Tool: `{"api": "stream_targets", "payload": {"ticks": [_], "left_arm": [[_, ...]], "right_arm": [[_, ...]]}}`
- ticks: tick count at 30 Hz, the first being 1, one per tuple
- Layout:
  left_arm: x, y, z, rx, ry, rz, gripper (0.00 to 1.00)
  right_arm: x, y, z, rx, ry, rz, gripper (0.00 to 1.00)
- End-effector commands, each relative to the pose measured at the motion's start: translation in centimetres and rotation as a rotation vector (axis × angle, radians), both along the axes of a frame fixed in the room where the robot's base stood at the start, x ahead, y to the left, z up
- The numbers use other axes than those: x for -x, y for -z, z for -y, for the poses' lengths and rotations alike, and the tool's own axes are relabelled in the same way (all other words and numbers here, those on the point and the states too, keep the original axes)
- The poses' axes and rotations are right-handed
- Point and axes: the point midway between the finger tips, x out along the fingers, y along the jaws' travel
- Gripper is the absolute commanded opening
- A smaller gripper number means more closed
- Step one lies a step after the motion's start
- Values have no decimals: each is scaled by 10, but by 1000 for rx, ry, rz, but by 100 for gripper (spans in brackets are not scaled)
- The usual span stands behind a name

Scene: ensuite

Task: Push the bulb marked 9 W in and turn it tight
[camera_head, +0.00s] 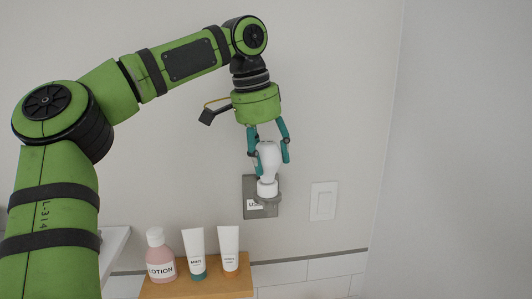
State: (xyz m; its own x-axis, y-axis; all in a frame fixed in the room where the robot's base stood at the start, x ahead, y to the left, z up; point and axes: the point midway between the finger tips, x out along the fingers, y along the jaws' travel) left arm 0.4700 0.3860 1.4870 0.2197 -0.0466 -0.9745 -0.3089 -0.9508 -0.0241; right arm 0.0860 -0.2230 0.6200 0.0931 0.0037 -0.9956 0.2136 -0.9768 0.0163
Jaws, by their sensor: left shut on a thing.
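A white bulb (269,163) is upright, narrow end down, between the teal fingers of my left gripper (268,150). The gripper reaches down from above and is shut on the bulb. No 9 W marking can be read on it. The bulb's lower end is at a white socket (267,187) on a grey wall plate (250,187); I cannot tell how far in it sits. A small label on the plate is partly hidden. My right gripper is not in view.
A white wall switch (323,201) is right of the plate. The wall at right is bare.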

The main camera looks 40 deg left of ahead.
Motion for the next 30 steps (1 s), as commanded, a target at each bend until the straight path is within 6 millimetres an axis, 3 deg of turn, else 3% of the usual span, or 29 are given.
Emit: {"api": "stream_targets", "payload": {"ticks": [12,22,30], "left_arm": [[0,1,0,-6,88,-6,9],[0,1,-2,-6,403,-5,9],[0,1,-2,-7,419,-5,9]], "right_arm": [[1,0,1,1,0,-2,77],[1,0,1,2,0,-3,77],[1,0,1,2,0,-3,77]]}}
